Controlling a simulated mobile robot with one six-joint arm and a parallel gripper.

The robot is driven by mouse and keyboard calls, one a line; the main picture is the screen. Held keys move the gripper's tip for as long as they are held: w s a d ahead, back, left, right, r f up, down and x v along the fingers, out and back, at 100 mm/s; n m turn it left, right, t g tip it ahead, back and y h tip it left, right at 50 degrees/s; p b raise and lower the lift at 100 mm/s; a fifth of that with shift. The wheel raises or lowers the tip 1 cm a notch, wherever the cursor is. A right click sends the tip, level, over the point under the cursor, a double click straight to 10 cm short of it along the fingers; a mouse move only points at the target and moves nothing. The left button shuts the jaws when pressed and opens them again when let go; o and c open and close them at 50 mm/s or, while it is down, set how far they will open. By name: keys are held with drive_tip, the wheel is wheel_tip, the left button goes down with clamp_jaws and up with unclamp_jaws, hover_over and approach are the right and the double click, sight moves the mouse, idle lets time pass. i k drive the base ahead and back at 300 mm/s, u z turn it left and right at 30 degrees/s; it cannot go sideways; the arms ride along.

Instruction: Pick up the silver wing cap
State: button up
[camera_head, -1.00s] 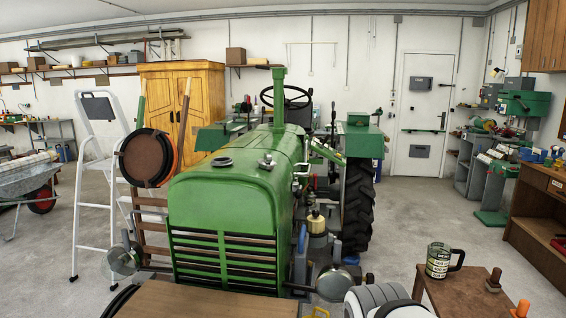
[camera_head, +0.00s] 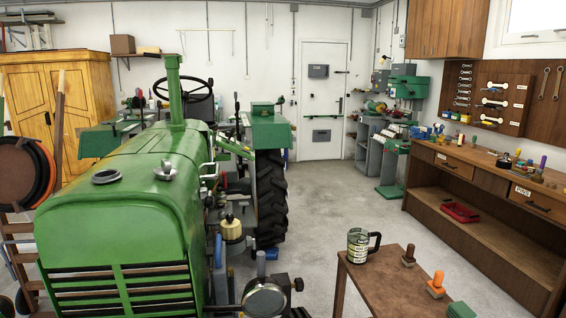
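A small silver cap with a raised, wing-like top (camera_head: 166,170) sits on top of the green tractor hood (camera_head: 120,205), right of the hood's middle. I take it to be the silver wing cap; its fine shape is too small to make out. A round, dark-centred metal fitting (camera_head: 106,176) is on the hood to its left, apart from it. My gripper is not in view, so I cannot see whether it is open or shut.
A wooden table (camera_head: 385,275) at the lower right bears a labelled mug (camera_head: 358,246) and several small tools. A headlight (camera_head: 265,299) sticks out at the tractor's front. A long workbench (camera_head: 470,215) lines the right wall. Clear floor (camera_head: 330,205) lies between tractor and bench.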

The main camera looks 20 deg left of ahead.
sight(165, 172)
drive_tip(key=z, duration=0.35)
drive_tip(key=k, duration=1.75)
drive_tip(key=u, duration=1.35)
drive_tip(key=i, duration=0.95)
